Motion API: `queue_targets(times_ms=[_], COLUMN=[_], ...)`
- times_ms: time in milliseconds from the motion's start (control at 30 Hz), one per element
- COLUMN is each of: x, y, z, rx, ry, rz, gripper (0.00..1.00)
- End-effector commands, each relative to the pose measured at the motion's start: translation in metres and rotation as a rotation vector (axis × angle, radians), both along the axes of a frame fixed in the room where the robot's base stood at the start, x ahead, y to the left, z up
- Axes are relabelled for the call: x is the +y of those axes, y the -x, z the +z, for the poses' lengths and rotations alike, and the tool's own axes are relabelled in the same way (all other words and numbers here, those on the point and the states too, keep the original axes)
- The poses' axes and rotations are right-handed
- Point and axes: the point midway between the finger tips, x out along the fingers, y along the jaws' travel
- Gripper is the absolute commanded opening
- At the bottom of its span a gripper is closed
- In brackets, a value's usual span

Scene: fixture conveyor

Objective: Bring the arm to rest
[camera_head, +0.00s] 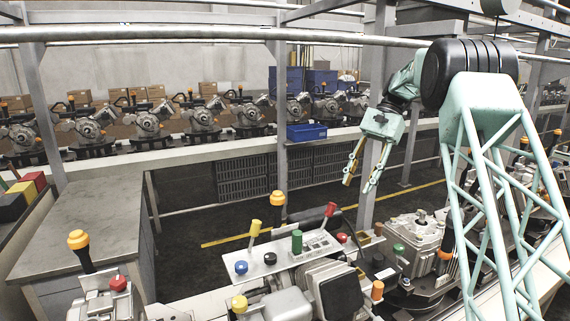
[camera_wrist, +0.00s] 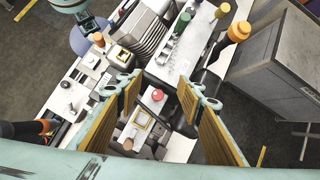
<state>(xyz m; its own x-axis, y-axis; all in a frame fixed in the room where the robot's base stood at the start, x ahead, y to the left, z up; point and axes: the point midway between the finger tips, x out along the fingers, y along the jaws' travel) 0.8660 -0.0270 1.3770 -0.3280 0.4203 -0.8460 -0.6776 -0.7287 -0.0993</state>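My arm reaches in from the upper right in the head view. My gripper (camera_head: 360,168) hangs in the air beyond the fixture and points down. Its two fingers are apart, with nothing between them. The wrist view shows the two yellow-padded fingers of my gripper (camera_wrist: 163,98) spread wide. Below and between them is the fixture (camera_wrist: 150,118) with a red knob (camera_wrist: 157,94). The fingers do not appear to touch anything.
The near fixture panel (camera_head: 262,262) carries coloured knobs and levers. A grey bench (camera_head: 95,215) stands at left. A back conveyor (camera_head: 190,150) holds several machine parts. A blue bin (camera_head: 306,132) sits on its edge. A metal post (camera_head: 373,190) stands close behind my gripper.

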Motion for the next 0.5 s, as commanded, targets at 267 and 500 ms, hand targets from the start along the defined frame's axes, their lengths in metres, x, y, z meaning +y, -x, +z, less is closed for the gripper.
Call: queue_targets(times_ms=[267,500], x=[0.008,0.015], y=[0.029,0.056], z=[0.023,0.040], rx=[-0.059,-0.110], ry=[0.027,0.048], rz=[0.029,0.056], gripper=[0.35,0.35])
